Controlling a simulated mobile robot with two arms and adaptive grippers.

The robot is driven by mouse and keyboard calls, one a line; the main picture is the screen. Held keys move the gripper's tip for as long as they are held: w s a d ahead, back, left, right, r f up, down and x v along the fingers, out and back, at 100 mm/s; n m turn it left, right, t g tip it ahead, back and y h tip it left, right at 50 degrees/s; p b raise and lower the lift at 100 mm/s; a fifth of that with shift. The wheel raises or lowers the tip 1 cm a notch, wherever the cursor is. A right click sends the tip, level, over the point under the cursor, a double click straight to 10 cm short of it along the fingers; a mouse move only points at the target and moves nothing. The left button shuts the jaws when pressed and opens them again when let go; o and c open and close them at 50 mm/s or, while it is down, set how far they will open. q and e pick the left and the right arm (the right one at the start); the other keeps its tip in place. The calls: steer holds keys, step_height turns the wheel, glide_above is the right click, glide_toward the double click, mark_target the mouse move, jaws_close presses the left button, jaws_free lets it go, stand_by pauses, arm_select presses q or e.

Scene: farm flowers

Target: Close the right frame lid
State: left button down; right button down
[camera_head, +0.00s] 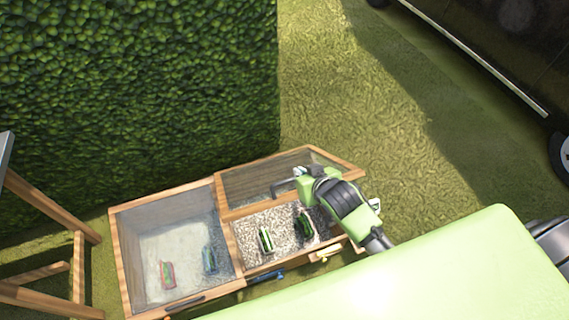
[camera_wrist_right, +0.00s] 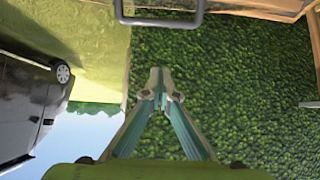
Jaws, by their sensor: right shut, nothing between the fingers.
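The wooden cold frame has a right lid (camera_head: 262,182), a glazed panel in a wood rim, standing raised at the back of the right compartment. Its grey bar handle (camera_head: 283,187) shows beside my right gripper (camera_head: 306,178), and also at the top of the right wrist view (camera_wrist_right: 158,18). My right gripper is shut and empty, its fingertips (camera_wrist_right: 160,88) pointing toward the hedge. In the head view its arm covers part of the lid and of the right compartment. I cannot tell whether it touches the lid. My left gripper is out of view.
The left compartment (camera_head: 115,250) appears covered by its glazed lid, with small packets inside. Two green packets (camera_head: 265,240) lie on gravel in the right compartment. A hedge (camera_head: 140,90) stands behind, a wooden table (camera_head: 78,260) at left, a dark vehicle (camera_wrist_right: 30,110) beyond the grass.

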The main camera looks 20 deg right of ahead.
glide_above(292, 180)
steer(key=w, duration=0.1)
step_height(292, 180, down, 6)
steer(key=shift+s+f, duration=0.25)
steer(key=shift+f, duration=0.35)
steer(key=shift+s+f, duration=0.2)
steer(key=shift+f, duration=0.35)
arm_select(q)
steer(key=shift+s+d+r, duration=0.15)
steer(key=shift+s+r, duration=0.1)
arm_select(e)
steer(key=shift+s+f, duration=0.35)
steer(key=shift+f, duration=0.3)
